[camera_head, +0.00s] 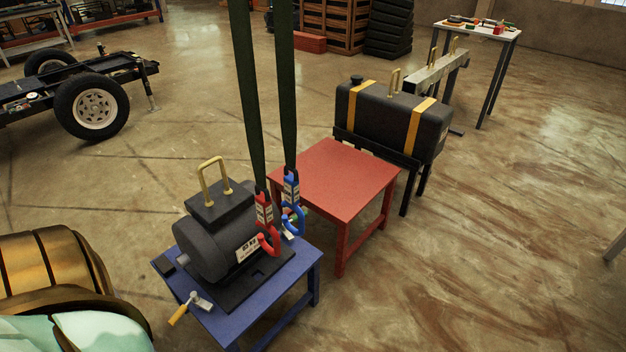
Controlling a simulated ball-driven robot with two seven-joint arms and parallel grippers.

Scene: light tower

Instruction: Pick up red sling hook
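The red sling hook (267,232) hangs at the lower end of a dark green strap, in front of the right side of a black motor-like unit (212,240). A blue sling hook (292,208) hangs from a second strap just to its right. The two hooks are close together. The unit has a yellow handle on top and sits on a blue table (231,325). I cannot tell whether the red hook touches the unit. Neither of my grippers is in view; a gold and pale green rounded shape, which I cannot make out, fills the lower left corner.
A red table (346,178) stands behind the blue one. A black tank with yellow straps (392,118) rests on a black stand beyond it. A wheeled chassis (85,95) is at the left. The two straps (247,90) run up out of view. Open floor lies at the right.

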